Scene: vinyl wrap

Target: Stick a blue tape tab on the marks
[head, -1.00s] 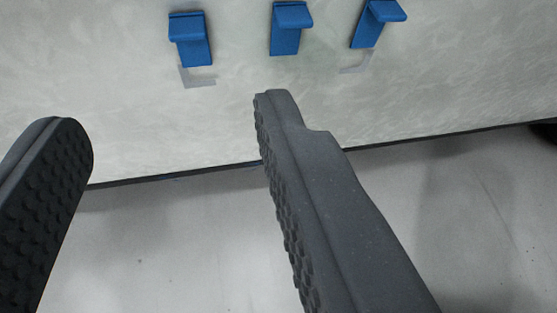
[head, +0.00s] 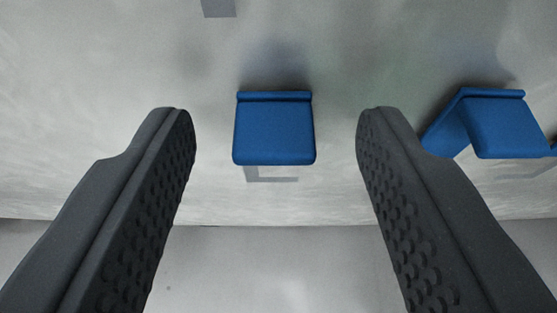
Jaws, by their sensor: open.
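A blue tape tab (head: 274,132) stands on the pale mottled surface, its folded top facing me. My gripper (head: 277,118) is open, with one dark ridged finger on each side of this tab and a gap on both sides. A second blue tab (head: 507,127) stands to the right, outside the right finger, which hides part of it. A sliver of a third blue tab (head: 554,148) shows at the right edge. A grey mark (head: 272,174) shows just below the middle tab, which partly covers it. Another grey mark (head: 219,8) is cut off by the top edge.
The pale surface ends at an edge (head: 280,225) below the tabs, with a grey floor (head: 265,270) beyond it. A faint grey mark (head: 525,172) lies below the right tab. The surface left of the gripper is clear.

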